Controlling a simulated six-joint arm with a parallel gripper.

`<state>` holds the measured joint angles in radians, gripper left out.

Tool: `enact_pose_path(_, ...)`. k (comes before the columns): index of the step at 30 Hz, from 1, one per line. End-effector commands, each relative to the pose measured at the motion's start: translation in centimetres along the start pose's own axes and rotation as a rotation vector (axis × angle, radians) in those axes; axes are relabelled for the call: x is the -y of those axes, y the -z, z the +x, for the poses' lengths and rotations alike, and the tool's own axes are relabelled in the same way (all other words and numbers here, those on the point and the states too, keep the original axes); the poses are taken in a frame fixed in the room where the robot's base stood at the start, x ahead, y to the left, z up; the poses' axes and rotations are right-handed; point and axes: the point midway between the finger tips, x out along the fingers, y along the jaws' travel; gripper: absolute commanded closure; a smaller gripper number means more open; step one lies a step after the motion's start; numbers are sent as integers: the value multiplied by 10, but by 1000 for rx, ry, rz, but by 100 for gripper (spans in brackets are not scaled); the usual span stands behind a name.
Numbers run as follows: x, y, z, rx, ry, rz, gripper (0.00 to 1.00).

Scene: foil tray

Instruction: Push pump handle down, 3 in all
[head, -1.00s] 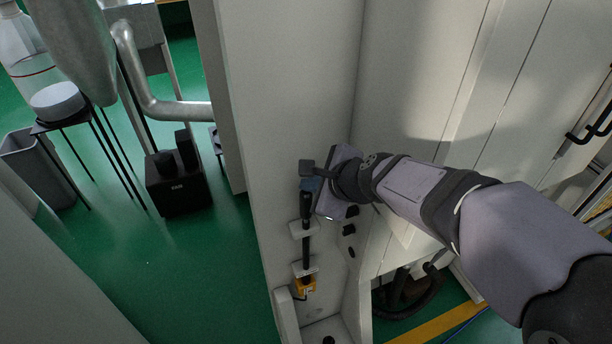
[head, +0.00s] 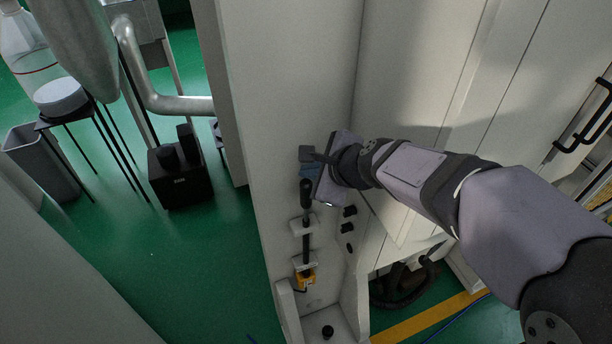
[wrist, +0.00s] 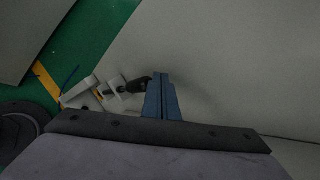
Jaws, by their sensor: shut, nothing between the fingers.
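The pump handle (head: 306,195) is a black upright grip on a dark rod, held against the white panel by pale brackets, with a yellow part at its lower end. My gripper (head: 307,168) is shut and empty, with blue-grey fingers just above the top of the handle. In the wrist view, the shut fingers (wrist: 162,98) point away from the camera, and the black handle top (wrist: 138,85) shows just left of them. I cannot tell whether the fingers touch the handle.
The yellow part (head: 305,279) sits low on the panel. Black knobs (head: 348,212) stand right of the rod. A white wall (head: 400,90) rises behind my arm. Green floor (head: 215,270) is open to the left, with a black box (head: 180,180) standing on it.

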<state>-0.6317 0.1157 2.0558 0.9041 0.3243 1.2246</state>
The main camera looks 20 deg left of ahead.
Motion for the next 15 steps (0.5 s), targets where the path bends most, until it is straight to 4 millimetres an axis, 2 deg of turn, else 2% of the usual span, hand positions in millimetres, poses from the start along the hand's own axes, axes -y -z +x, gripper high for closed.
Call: enact_pose_path(15, 4, -4, -5, 1, 3, 0, 100)
